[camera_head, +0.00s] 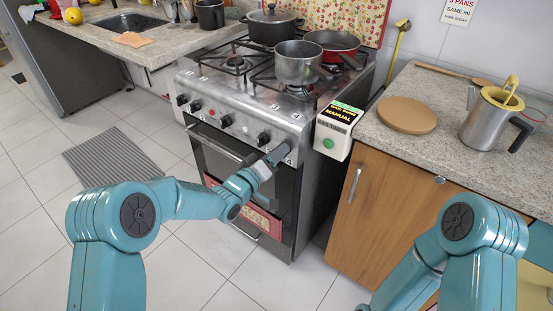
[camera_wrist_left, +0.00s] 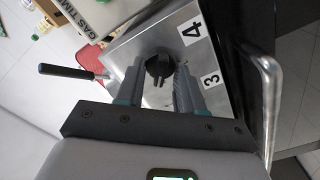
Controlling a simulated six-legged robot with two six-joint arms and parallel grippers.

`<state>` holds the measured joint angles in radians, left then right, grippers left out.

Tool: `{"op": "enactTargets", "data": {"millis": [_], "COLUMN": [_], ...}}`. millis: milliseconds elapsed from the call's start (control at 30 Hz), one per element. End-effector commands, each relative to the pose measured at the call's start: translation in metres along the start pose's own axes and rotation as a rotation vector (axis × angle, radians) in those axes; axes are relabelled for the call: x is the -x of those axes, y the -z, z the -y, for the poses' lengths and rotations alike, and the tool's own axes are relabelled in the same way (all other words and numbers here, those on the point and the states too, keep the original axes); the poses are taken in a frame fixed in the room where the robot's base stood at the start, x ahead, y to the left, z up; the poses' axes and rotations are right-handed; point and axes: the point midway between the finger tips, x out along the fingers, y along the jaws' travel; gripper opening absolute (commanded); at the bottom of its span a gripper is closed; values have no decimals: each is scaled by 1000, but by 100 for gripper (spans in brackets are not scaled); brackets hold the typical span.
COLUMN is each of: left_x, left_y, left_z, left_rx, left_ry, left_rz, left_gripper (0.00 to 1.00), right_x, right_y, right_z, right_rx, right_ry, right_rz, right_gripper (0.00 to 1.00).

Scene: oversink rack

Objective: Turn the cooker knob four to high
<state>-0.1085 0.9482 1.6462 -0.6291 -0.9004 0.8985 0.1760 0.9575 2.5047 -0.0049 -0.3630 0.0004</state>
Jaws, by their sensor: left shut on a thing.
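The cooker (camera_head: 240,110) stands in the middle of the head view, its front panel carrying a row of black knobs. In the left wrist view, cooker knob four (camera_wrist_left: 158,68) is black and round with a raised grip bar, next to the label 4 (camera_wrist_left: 190,32). My left gripper (camera_head: 277,154) is at the right end of the panel and hides most of this knob in the head view. In the left wrist view its two fingers (camera_wrist_left: 158,82) stand on either side of the knob, shut on it. My right gripper is not in view; only its arm shows.
A black knob (camera_head: 264,138) sits close to the left of my left gripper. A gas timer box (camera_head: 340,128) stands just right of the panel. The oven handle (camera_head: 222,146) runs below the knobs. Pots, including a steel one (camera_head: 298,66), stand on the hob.

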Motion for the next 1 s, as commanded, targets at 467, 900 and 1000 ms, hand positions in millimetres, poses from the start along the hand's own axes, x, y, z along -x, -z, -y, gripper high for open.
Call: {"op": "enactTargets", "data": {"millis": [467, 900, 1000], "left_x": [0, 0, 0], "left_y": [-2, -2, -2], "left_z": [1, 1, 1], "left_rx": [295, 356, 355], "left_ry": [1, 1, 1], "left_rz": [3, 3, 3], "left_gripper": [7, 7, 7], "right_x": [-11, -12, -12], "right_y": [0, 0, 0], "right_z": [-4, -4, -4], "right_rx": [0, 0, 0], "right_ry": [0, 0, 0], "right_rz": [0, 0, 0], "right_gripper": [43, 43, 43]}}
